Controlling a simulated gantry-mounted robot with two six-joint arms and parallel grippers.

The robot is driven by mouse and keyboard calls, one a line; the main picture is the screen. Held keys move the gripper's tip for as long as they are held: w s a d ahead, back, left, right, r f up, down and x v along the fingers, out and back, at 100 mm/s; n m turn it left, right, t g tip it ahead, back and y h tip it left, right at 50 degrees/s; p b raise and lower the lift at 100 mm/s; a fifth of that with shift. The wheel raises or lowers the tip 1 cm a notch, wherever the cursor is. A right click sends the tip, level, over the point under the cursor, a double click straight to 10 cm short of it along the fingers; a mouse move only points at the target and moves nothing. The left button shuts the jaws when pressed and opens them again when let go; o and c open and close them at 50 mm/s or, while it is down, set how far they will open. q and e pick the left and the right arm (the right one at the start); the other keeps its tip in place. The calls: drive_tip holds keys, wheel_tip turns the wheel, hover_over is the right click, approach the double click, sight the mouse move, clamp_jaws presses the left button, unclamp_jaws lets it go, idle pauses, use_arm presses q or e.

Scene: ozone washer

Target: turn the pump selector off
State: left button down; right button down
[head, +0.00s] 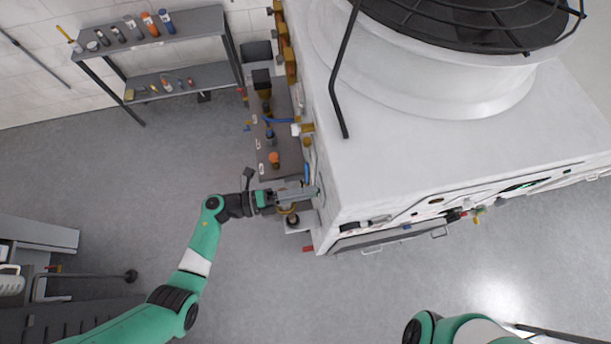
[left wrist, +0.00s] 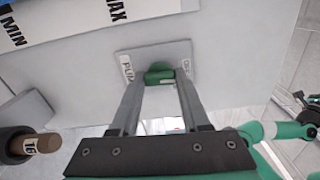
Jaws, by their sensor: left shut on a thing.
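The pump selector (left wrist: 160,72) is a green knob on a pale label plate (left wrist: 183,53) in the left wrist view. Part of the plate's lettering is hidden behind the knob and fingers. My left gripper (left wrist: 160,82) has its two long grey fingers on either side of the knob, shut on it. In the head view my left gripper (head: 312,192) reaches the left side of the large white machine (head: 400,150), near its front corner; the knob is too small to make out there. My right arm shows at the bottom right, but its gripper is out of view.
A bench (head: 268,170) with valves and pipes runs along the machine's left side, close to my left gripper. A grey shelf (head: 160,50) with bottles stands at the back left. A dark cylinder with a brown tip (left wrist: 45,143) is left of the fingers.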

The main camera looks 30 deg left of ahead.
use_arm(q)
drive_tip(key=shift+n, duration=0.5)
drive_tip(key=shift+c, duration=1.9)
unclamp_jaws()
drive_tip(key=v, duration=1.1)
drive_tip(key=shift+s+a+b, duration=0.2)
drive_tip(key=shift+b, duration=0.1)
